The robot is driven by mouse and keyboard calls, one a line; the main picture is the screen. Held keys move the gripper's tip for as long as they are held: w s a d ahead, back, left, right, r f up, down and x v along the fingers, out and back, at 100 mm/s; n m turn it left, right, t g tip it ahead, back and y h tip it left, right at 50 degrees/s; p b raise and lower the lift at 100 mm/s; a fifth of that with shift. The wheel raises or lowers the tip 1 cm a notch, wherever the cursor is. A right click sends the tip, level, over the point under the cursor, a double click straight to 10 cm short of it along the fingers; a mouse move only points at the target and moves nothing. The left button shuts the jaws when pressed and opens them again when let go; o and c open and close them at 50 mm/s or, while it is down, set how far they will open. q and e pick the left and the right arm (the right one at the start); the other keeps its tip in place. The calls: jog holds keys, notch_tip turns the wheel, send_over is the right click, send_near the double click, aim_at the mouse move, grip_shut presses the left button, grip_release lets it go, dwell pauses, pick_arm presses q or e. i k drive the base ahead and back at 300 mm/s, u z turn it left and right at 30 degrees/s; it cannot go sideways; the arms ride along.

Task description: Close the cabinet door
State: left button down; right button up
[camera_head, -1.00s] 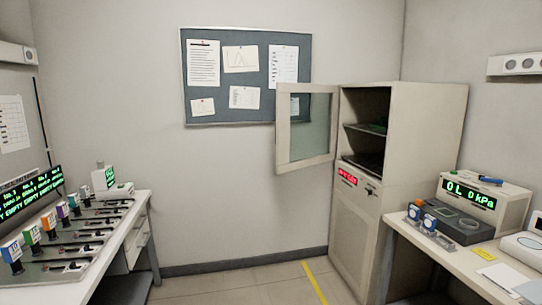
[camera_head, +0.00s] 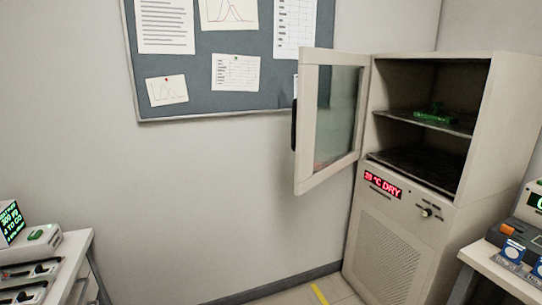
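The beige cabinet (camera_head: 395,240) stands against the back wall at the right. Its upper door (camera_head: 308,130), a light frame with a glass pane (camera_head: 341,112), is swung wide open to the left on its left-side hinge. A dark handle (camera_head: 294,125) shows at the door's free edge. The open compartment (camera_head: 412,160) has dark shelves, with a small green object (camera_head: 436,112) on the upper shelf. Neither of my grippers is in view.
A bench (camera_head: 70,268) with a device (camera_head: 30,240) is at the lower left. Another bench (camera_head: 505,272) with instruments is at the lower right. A notice board (camera_head: 195,60) hangs on the wall behind the door. Floor is clear between the benches, with a yellow line (camera_head: 319,294).

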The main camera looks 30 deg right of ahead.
aim_at(304, 107)
jog(key=i, duration=0.9)
jog(key=z, duration=2.85)
jog(key=k, duration=0.15)
jog(key=u, duration=0.25)
